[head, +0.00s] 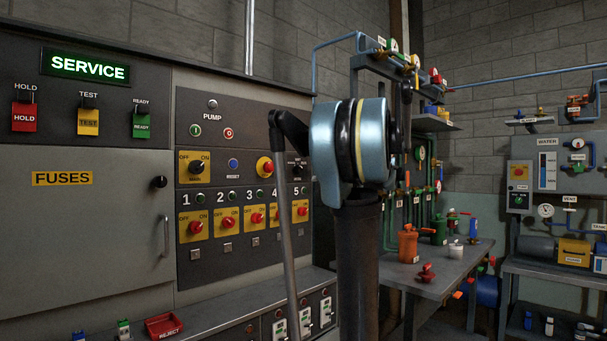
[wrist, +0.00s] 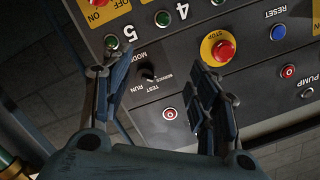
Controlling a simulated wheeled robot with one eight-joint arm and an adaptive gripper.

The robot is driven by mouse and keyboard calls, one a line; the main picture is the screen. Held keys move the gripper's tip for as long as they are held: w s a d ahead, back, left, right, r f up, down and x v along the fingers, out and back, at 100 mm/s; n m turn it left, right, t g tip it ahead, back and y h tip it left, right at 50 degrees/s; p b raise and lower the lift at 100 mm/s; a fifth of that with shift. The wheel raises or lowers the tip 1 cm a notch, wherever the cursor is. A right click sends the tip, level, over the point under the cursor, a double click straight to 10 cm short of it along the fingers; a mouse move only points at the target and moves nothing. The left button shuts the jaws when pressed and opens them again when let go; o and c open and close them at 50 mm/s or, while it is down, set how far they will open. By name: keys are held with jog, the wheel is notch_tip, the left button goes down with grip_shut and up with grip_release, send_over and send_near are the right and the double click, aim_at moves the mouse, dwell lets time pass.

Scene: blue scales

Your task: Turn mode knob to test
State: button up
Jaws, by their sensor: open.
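The mode knob (wrist: 149,73) is a small black knob on the dark panel in the wrist view, with the labels MODE, SERVICE, TEST and RUN around it. Its pointer is too small to read surely. In the head view the mode knob (head: 297,166) shows at the panel's right edge beside my arm. My gripper (wrist: 163,72) is open, with one finger on each side of the knob in the picture and no clear contact. The knob appears nearer the left finger. My gripper is hidden behind my arm in the head view.
A red stop button (wrist: 223,50) on a yellow plate lies close to the right finger. A small red button (wrist: 170,113) is below the knob. A lit SERVICE sign (head: 90,67) hangs at upper left. A workbench (head: 440,275) stands right of my arm.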

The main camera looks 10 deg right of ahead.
jog(key=w+d+r+t, duration=0.2)
jog(key=w+d+r, duration=0.1)
jog(key=d+r, duration=0.15)
send_near(300, 169)
jog(key=d+x, duration=0.1)
jog(key=x, duration=0.7)
jog(key=shift+w+a, duration=0.2)
jog(key=shift+w, duration=0.45)
jog(key=c, duration=1.1)
